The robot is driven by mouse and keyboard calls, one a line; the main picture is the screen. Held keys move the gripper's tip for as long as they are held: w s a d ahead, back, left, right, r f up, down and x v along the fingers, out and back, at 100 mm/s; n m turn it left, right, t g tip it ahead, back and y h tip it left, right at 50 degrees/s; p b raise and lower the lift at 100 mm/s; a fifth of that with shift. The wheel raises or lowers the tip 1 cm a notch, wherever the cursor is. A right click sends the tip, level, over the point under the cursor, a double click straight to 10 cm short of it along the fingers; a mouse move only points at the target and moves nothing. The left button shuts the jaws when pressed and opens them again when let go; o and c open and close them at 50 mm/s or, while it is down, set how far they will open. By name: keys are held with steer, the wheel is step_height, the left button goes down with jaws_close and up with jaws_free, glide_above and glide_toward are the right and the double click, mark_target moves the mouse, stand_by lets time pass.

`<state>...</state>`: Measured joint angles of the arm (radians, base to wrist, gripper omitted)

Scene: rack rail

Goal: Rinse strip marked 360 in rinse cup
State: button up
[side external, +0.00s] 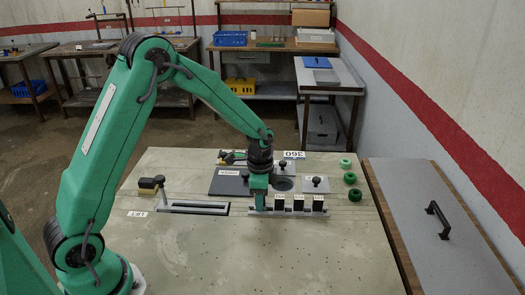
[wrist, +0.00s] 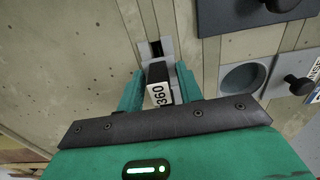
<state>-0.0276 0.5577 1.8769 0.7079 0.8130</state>
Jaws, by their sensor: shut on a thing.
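My gripper (wrist: 160,88) is shut on a dark strip with a white label reading 360 (wrist: 158,92). In the side external view my gripper (side external: 260,206) points down at the left end of the light grey rack rail (side external: 288,213), and the held strip is hidden there. In the wrist view the strip is beside the grey rail (wrist: 168,48); I cannot tell whether it is still seated. A round open cup (wrist: 243,78) lies right of the gripper, and the cup also shows behind the rail (side external: 284,184).
Several other dark strips (side external: 299,203) stand in the rail. A grey plate with a black knob (side external: 316,184) is right of the cup; a dark plate (side external: 229,180) is left. Green round pieces (side external: 351,178) stand at the right. A slotted tray (side external: 193,207) lies left. The front table is clear.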

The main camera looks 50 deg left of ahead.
steer(key=shift+r, duration=4.9)
steer(key=shift+w, duration=0.2)
steer(key=w+a+r, duration=0.1)
steer(key=w+a, duration=0.3)
steer(key=w, duration=0.9)
steer(key=shift+a, duration=0.15)
steer(key=shift+f, duration=0.1)
step_height(320, 180, down, 10)
